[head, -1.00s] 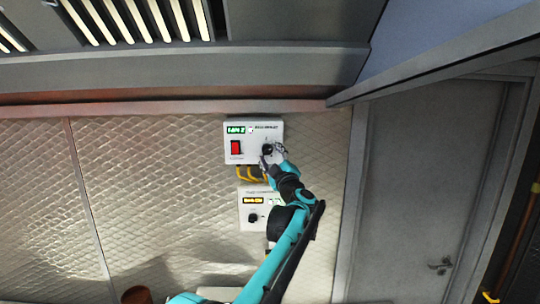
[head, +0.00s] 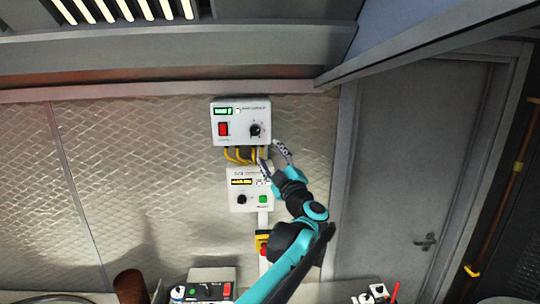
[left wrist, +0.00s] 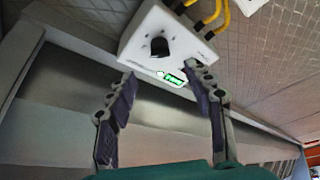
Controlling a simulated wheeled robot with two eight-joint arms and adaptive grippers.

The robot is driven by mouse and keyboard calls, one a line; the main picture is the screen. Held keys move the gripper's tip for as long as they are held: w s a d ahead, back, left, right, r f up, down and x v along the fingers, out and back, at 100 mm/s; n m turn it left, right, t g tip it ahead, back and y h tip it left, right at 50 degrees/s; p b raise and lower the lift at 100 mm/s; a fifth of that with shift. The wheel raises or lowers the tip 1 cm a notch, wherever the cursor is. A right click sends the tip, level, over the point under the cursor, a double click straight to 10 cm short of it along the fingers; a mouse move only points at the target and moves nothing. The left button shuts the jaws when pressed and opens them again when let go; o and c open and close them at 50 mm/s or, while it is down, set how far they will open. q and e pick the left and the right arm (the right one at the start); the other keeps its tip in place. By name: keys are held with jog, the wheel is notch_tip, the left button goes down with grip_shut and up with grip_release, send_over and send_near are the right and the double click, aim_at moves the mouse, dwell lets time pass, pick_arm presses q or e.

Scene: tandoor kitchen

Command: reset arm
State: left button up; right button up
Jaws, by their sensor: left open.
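My left arm reaches up from the bottom of the head view. Its gripper (head: 273,157) is open and empty, just below and right of the upper white control box (head: 240,139). That box has a green display, a red switch (head: 223,129) and a black knob (head: 255,130). In the left wrist view, the open fingers (left wrist: 165,108) stand apart, with the box (left wrist: 142,28) and its knob (left wrist: 159,47) beyond them and nothing between the pads. My right gripper is in neither view.
A lower white control box (head: 250,202) with a yellow display hangs under the first, joined by yellow cables (head: 233,157). A grey door (head: 408,170) stands at the right. A counter with a small device (head: 211,274) and a brown cylinder (head: 130,287) lies at the bottom.

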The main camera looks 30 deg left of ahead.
pick_arm(q)
jog(key=s+d+f+m+t+h+b, duration=0.1)
jog(key=s+d+f+m+h+b, duration=0.2)
jog(key=d+f+m+h+b, duration=0.55)
jog(key=s+d+f+m+t+h+b, duration=0.1)
jog(key=s+d+f+m+h+b, duration=0.3)
jog(key=f, duration=0.7)
jog(key=s+d+f+m+t+h+b, duration=0.15)
jog(key=d+f+m+h+b, duration=0.25)
jog(key=d+f+b, duration=0.5)
jog(key=s+a+f+m+g+b, duration=0.1)
jog(key=s+f+g+b, duration=0.2)
jog(key=s+f, duration=0.4)
jog(key=s+a+f+m+g+b, duration=0.1)
jog(key=s+f+g+b, duration=0.2)
jog(key=f, duration=1.6)
jog(key=s+a+f+m+g+b, duration=0.1)
jog(key=s+f+g+b, duration=0.3)
jog(key=s+f, duration=0.8)
jog(key=f+y+b, duration=0.1)
jog(key=b, duration=0.1)
jog(key=shift+s+a+m+b, duration=0.3)
jog(key=shift+s+m, duration=0.05)
jog(key=shift+s, duration=0.05)
